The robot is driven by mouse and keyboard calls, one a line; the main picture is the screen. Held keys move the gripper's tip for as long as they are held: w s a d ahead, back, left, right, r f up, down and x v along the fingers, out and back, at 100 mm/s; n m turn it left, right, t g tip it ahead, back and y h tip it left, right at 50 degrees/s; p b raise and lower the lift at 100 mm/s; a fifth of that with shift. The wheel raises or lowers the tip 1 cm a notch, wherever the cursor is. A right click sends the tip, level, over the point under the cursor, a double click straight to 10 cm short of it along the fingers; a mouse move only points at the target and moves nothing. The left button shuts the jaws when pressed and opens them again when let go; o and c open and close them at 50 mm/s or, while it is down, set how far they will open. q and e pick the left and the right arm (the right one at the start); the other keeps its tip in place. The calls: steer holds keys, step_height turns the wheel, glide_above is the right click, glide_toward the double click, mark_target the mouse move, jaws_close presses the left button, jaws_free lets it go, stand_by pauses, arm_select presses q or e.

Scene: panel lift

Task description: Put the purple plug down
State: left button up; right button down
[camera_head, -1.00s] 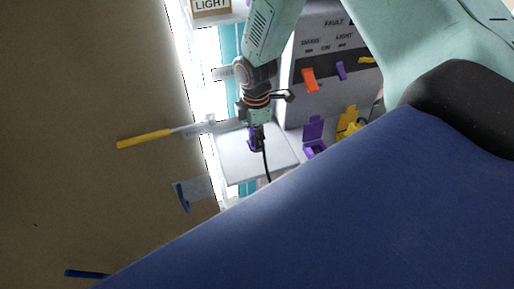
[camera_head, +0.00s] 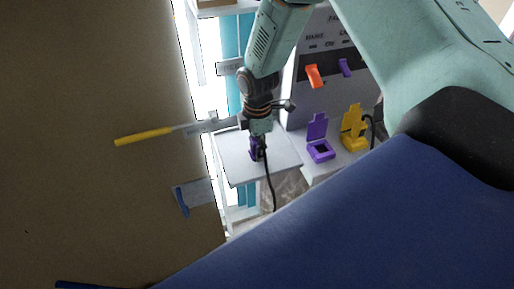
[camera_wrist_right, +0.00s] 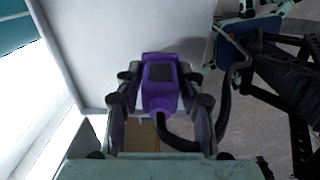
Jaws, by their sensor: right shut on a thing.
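The purple plug (camera_wrist_right: 160,85) is held between the fingers of my right gripper (camera_wrist_right: 165,108) in the right wrist view, with its black cable (camera_wrist_right: 180,143) bending away to the right. In the head view my right gripper (camera_head: 257,150) points down over the white shelf (camera_head: 238,178), and the plug (camera_head: 253,154) shows as a small purple patch at the fingers. Whether the plug touches the shelf I cannot tell. The cable hangs past the shelf's front edge. My left gripper is not in the head view.
An open purple socket (camera_head: 320,151) and a yellow socket (camera_head: 353,128) sit right of the shelf. Orange (camera_head: 314,76) and purple (camera_head: 345,67) levers are on the panel behind. A yellow-handled lever (camera_head: 145,137) and a blue-handled one (camera_head: 182,201) stick out at left.

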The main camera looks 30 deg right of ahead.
steer(key=shift+s+d+f, duration=0.2)
steer(key=shift+d+f, duration=0.05)
steer(key=shift+d, duration=0.1)
steer(key=c, duration=1.1)
jaws_free()
steer(key=shift+c, duration=0.2)
steer(key=o, duration=0.3)
steer(key=shift+w+a, duration=0.25)
steer(key=shift+a, duration=0.05)
steer(key=shift+s, duration=0.1)
steer(key=shift+d+r, duration=0.1)
steer(key=shift+d, duration=0.1)
steer(key=shift+s+r, duration=0.1)
steer(key=shift+r, duration=0.2)
step_height(320, 180, up, 11)
steer(key=shift+r, duration=0.1)
steer(key=shift+a+r, duration=0.15)
steer(key=shift+r, duration=0.05)
